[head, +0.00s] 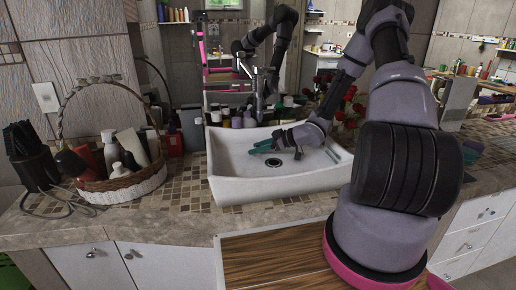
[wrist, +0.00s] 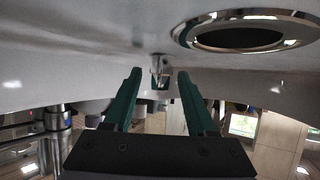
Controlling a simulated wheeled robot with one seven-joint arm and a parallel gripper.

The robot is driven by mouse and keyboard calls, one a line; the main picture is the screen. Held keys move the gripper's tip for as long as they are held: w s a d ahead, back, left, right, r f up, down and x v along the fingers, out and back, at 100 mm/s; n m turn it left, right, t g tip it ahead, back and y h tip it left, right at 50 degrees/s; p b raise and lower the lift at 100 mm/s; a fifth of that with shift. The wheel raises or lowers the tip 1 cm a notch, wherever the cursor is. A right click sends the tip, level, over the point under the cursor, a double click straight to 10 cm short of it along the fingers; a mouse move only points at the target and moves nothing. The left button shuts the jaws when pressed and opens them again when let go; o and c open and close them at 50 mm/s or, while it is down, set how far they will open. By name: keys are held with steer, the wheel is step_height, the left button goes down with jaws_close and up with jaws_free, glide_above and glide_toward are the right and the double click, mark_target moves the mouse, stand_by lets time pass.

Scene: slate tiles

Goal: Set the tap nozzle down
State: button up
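My gripper (head: 262,146) is inside the white sink (head: 235,185), low over the basin near the drain (head: 273,162). In the wrist view its two teal fingers (wrist: 159,75) stand apart with a clear gap. A small shiny metal piece, likely the tap nozzle (wrist: 158,66), shows between and just beyond the fingertips. It is narrower than the gap and neither finger visibly touches it. It seems to be at the white basin surface; its exact contact is unclear. In the head view I cannot make the nozzle out. The tap (head: 258,92) stands behind the sink.
A wicker basket (head: 122,187) with bottles stands left of the sink, beside a dark holder (head: 30,155) with a cable. Several bottles and jars line the sink's back edge. Red flowers (head: 350,105) stand behind my arm. The tiled counter (head: 185,190) left of the sink is partly clear.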

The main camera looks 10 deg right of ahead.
steer(key=shift+d+r, duration=0.15)
steer(key=shift+r, duration=0.05)
steer(key=v, duration=1.1)
steer(key=shift+s+d+r, duration=0.2)
steer(key=shift+s+d, duration=0.05)
steer(key=w+d+r+m+t+h, duration=0.2)
steer(key=w+d+r+m+h, duration=0.3)
steer(key=r+h, duration=0.4)
steer(key=s+d+r+m+h, duration=0.2)
steer(key=s+r, duration=0.1)
steer(key=r, duration=0.3)
steer(key=s+d+r+m+h, duration=0.1)
steer(key=s+d+r, duration=0.1)
steer(key=r, duration=0.4)
steer(key=s+a+r+m+y, duration=0.1)
steer(key=s+a+r, duration=0.3)
steer(key=s, duration=0.4)
steer(key=s+a+r+m+g+y, duration=0.1)
steer(key=s+a+r+m, duration=0.3)
steer(key=s, duration=0.4)
steer(key=s+a+r+m+y, duration=0.1)
steer(key=s+a+r+m, duration=0.1)
steer(key=s, duration=0.6)
steer(key=a+r, duration=0.1)
steer(key=a, duration=0.1)
steer(key=shift+s+a+r+m+g, duration=0.25)
steer(key=shift+a+r+m+g, duration=0.05)
steer(key=shift+r+m, duration=0.1)
